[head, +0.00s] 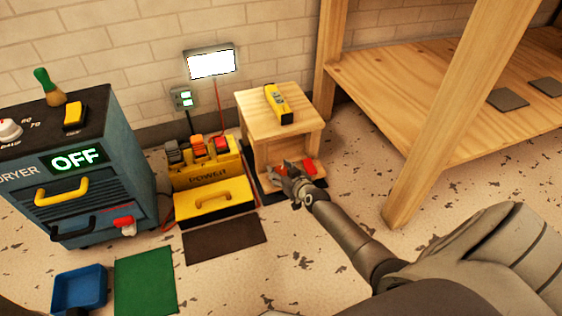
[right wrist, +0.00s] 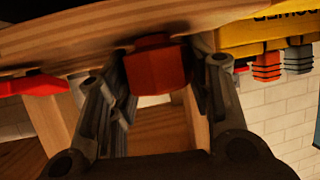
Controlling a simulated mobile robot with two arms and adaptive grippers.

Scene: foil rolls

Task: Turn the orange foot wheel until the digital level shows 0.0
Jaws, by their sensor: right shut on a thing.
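The yellow digital level (head: 277,103) lies on top of a small wooden stand (head: 247,101); its reading is too small to make out. My right gripper (head: 288,174) is low at the front foot of the stand. In the right wrist view my right gripper (right wrist: 157,95) has its fingers on both sides of an orange-red foot wheel (right wrist: 155,68) and is shut on it. The wheel is mostly hidden by the gripper in the head view. Another red-orange part (head: 310,167) sits to the right of the gripper, and shows at the left in the wrist view (right wrist: 35,86). My left gripper is not in view.
A yellow power box (head: 215,200) stands close left of the stand, with a dark mat (head: 224,240) before it. A blue dryer cabinet (head: 85,168) is further left. A wooden bench leg (head: 420,150) rises at right. A bright panel (head: 211,64) hangs on the wall.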

